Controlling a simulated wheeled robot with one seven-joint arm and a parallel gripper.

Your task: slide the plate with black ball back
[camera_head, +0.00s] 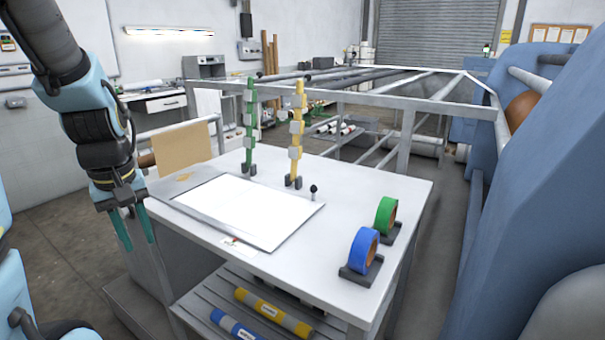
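A white plate (245,212) with a grey border lies flat on the white table (400,194). A black ball (314,188) on a short, light stem stands upright at the plate's right side, near its back right corner. I cannot tell how the stem joins the plate. My gripper (140,245) hangs at the left, pointing down, beside the table's left edge and well apart from the plate and ball. Its two teal fingers are apart with nothing between them.
A green post (249,130) and a yellow post (296,140) with grey blocks stand behind the plate. A blue tape roll (362,250) and a green tape roll (385,215) sit at the right. A brown board (182,148) stands at the back left.

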